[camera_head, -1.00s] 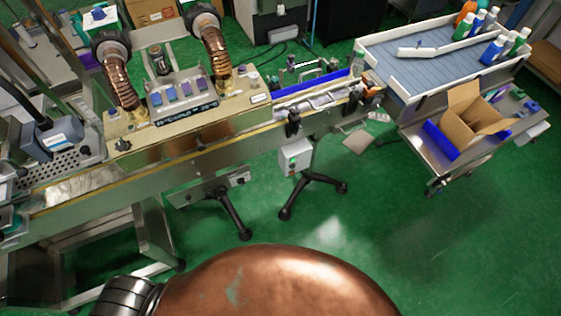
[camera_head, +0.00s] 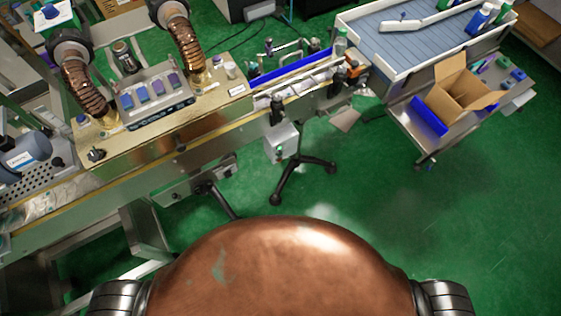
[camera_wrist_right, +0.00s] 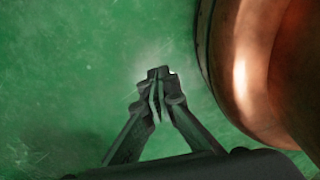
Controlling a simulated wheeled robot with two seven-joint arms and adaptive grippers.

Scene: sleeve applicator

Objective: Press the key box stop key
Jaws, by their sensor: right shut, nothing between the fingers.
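The key box (camera_head: 281,142) is a small light grey box on a dark-footed stand, beside the front of the conveyor machine in the head view. Its front carries small keys, with a green one visible; they are too small to tell which is the stop key. My right gripper (camera_wrist_right: 160,74) shows in the right wrist view, shut and empty above the green floor, beside my copper-coloured body. It is away from the key box, which is not in that view. My left gripper is not in view.
The sleeve machine's long conveyor (camera_head: 150,165) runs across the left and centre. A roller table (camera_head: 385,65) stands at the upper right, with an open cardboard box (camera_head: 447,100) on a lower cart beside it. Green floor (camera_head: 400,215) is clear at the right.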

